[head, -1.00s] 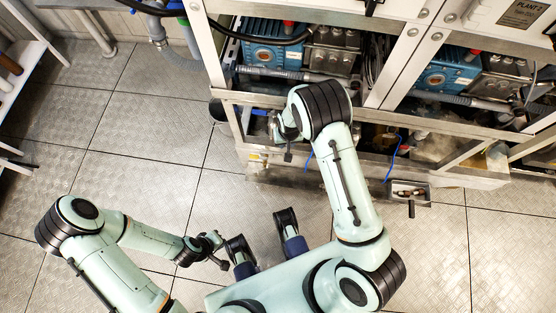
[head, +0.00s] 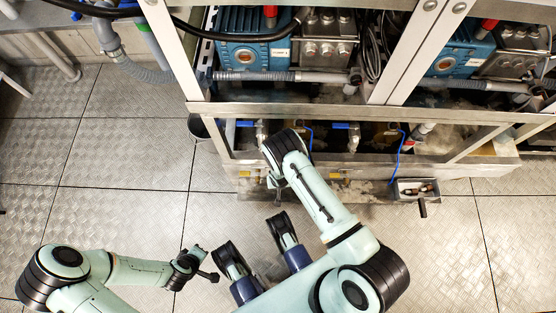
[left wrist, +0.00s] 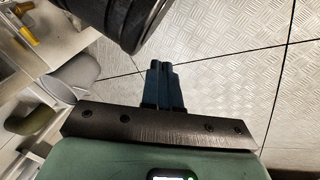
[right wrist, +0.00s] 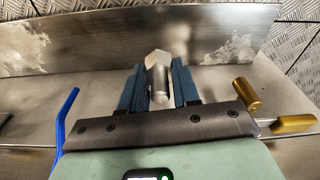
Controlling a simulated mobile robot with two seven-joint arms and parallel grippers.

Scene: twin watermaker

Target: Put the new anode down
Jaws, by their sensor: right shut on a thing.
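The new anode, a grey metal rod with a hex head (right wrist: 158,72), stands between the blue fingers of my right gripper (right wrist: 159,88) in the right wrist view. The gripper is shut on it, above a steel surface. In the head view my right gripper (head: 277,186) is at the lower front of the frame, mostly hidden by its own arm, and the anode cannot be made out. My left gripper (left wrist: 163,84) has its fingers together with nothing between them. In the head view it (head: 207,268) hangs over the floor at lower left.
A small tray (head: 405,198) with dark pieces sits at the frame's front right. The left floor is clear.

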